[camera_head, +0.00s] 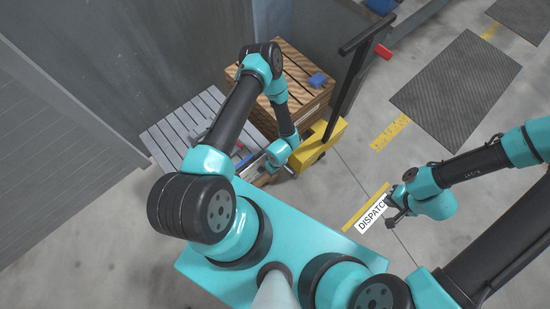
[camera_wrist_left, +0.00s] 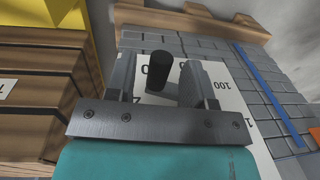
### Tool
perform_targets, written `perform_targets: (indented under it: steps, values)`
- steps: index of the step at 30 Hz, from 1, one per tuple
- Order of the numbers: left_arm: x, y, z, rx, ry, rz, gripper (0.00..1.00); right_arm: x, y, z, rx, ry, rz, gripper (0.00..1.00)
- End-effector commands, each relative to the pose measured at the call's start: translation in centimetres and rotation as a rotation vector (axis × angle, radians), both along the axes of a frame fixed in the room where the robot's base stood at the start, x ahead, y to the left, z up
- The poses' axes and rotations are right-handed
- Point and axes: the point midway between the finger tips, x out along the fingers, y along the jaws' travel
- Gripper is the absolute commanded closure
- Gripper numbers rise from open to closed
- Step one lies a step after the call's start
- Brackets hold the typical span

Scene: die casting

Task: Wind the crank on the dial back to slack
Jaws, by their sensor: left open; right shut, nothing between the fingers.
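The dial's white face (camera_wrist_left: 238,105) shows in the left wrist view, with printed numbers including 0 and 100. A black upright crank knob (camera_wrist_left: 158,72) stands in front of it. My left gripper (camera_wrist_left: 163,68) is open, with one finger on each side of the knob and gaps visible. The rest of the crank is mostly hidden behind the gripper. In the head view my left arm covers the dial, and the left fingertips cannot be made out. My right gripper (camera_head: 394,212) is shut and empty, above the floor near the DISPATCH marking, far from the dial.
A grey slatted surface (camera_head: 180,125) lies beside my left arm. A wooden crate (camera_head: 310,92) with a blue item (camera_head: 317,79) stands behind it, with a yellow cart (camera_head: 318,146) at its right. A blue strip (camera_wrist_left: 268,92) runs right of the dial.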

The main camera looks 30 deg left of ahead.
Motion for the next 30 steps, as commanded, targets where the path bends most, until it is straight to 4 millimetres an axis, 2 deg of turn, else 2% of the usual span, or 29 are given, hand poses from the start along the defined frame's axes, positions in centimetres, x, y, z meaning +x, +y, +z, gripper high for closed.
perform_targets:
  steps: [9, 24, 30]
  values:
    - [-0.02, 0.01, -0.29, 0.000, 0.000, 0.000, 0.52, 0.00, 0.00, 0.00, 0.000, 0.000, 0.000, 1.00]
    - [-0.02, 0.01, -0.27, 0.000, 0.000, 0.000, 0.98, 0.00, 0.00, 0.00, 0.000, 0.000, 0.000, 1.00]
    - [-0.03, 0.01, -0.25, -0.001, -0.002, 0.000, 1.00, 0.00, 0.00, 0.00, 0.000, 0.000, 0.000, 1.00]
